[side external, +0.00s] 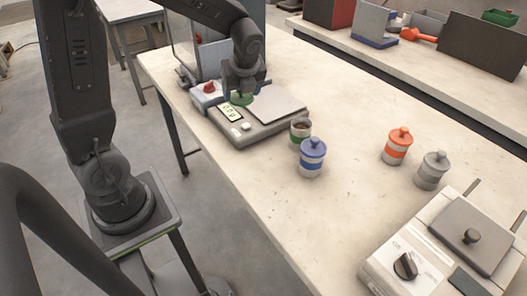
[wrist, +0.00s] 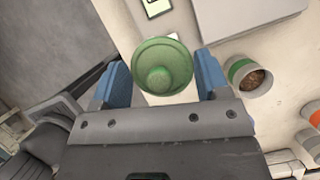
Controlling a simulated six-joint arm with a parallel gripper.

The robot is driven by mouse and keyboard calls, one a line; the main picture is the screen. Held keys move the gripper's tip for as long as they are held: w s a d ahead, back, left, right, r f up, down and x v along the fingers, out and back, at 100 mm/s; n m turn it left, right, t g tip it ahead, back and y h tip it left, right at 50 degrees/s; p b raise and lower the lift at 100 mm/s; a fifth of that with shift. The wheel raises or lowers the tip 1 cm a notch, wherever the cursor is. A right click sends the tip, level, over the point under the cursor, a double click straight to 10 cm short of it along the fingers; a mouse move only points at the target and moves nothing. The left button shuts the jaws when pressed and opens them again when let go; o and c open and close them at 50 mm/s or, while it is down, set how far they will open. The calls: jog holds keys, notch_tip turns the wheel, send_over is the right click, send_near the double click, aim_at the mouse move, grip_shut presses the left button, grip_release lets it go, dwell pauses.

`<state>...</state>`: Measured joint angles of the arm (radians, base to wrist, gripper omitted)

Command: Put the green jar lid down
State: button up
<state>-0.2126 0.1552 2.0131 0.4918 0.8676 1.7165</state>
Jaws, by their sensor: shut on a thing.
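The round green jar lid (wrist: 163,66) with a knob in its middle is between the two blue fingers of my gripper (wrist: 166,85) in the wrist view. In the side view my gripper (side external: 240,92) is shut on the green lid (side external: 240,99), just above the scale's left rear part near its display. Whether the lid touches anything beneath it I cannot tell. The open jar with a green band (side external: 300,131) stands beside the scale's right front edge, and brown pellets show inside it, also in the wrist view (wrist: 249,78).
The scale (side external: 256,117) has a flat pale plate. A blue-lidded jar (side external: 312,157), an orange-lidded jar (side external: 397,146) and a grey-lidded jar (side external: 432,170) stand on the table. A sealer-like machine with a dial (side external: 440,250) is at front right. The table's middle is clear.

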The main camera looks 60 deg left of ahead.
jog(key=s+f, duration=0.3)
jog(key=s, duration=0.3)
send_over(260, 161)
jog(key=d, duration=0.1)
notch_tip(260, 161, down, 8)
jog(key=shift+s+d+r, duration=0.15)
jog(key=shift+r, duration=0.05)
jog(key=shift+f, duration=1.95)
jog(key=shift+f, duration=0.1)
jog(key=o, duration=1)
jog(key=shift+c, duration=0.2)
